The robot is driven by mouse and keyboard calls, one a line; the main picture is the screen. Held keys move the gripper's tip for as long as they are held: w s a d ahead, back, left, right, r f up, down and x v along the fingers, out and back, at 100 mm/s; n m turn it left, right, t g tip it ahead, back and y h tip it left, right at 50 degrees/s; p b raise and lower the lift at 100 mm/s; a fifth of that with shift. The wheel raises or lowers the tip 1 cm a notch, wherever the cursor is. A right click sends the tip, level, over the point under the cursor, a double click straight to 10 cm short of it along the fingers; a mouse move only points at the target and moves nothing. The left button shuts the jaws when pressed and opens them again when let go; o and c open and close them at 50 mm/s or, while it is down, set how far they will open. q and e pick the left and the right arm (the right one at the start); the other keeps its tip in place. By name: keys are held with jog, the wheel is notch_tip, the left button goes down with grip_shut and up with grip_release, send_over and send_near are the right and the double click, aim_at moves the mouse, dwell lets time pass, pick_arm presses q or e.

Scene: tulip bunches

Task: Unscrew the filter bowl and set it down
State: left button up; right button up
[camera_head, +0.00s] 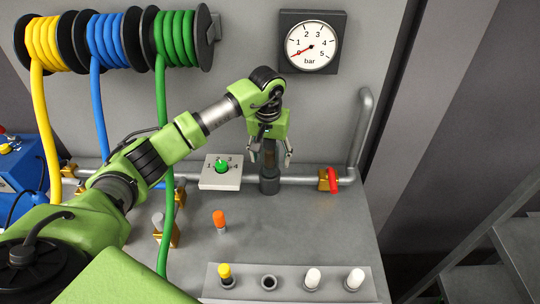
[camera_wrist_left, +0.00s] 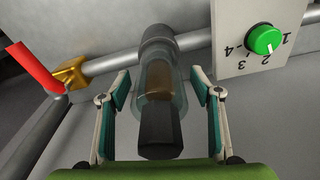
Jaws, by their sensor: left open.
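The filter bowl (camera_wrist_left: 179,88) is a clear cylinder with a brown core, between a grey head (camera_wrist_left: 157,42) on the pipe and a dark faceted end piece (camera_wrist_left: 160,132) nearer the wrist camera. In the head view the filter (camera_head: 269,183) stands on the pipe at the back of the bench, its upper part partly hidden by my gripper. My left gripper (camera_head: 270,158) points down over it. In the wrist view its fingers (camera_wrist_left: 160,78) are open, one on each side of the bowl, with gaps showing. My right gripper is not in view.
A white plate with a green knob (camera_head: 221,165) is left of the filter; a red-handled valve (camera_head: 333,180) is to its right. An orange-capped part (camera_head: 219,219) stands on the bench. A front strip (camera_head: 245,291) holds capped parts and an empty socket. A green hose (camera_head: 161,110) hangs by my arm.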

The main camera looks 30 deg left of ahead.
pick_arm(q)
jog(key=c, duration=1.2)
jog(key=n, duration=0.5)
jog(key=shift+s+a+y, duration=0.1)
jog(key=shift+y, duration=0.2)
jog(key=shift+c, duration=0.2)
jog(key=shift+r, duration=0.1)
jog(key=shift+n+g, duration=0.3)
jog(key=shift+n, duration=0.8)
jog(key=n, duration=0.3)
jog(key=shift+a, duration=0.1)
jog(key=shift+s+r+n, duration=0.1)
jog(key=shift+n, duration=0.8)
jog(key=n, duration=0.3)
jog(key=shift+g+p, duration=0.3)
jog(key=shift+g, duration=0.1)
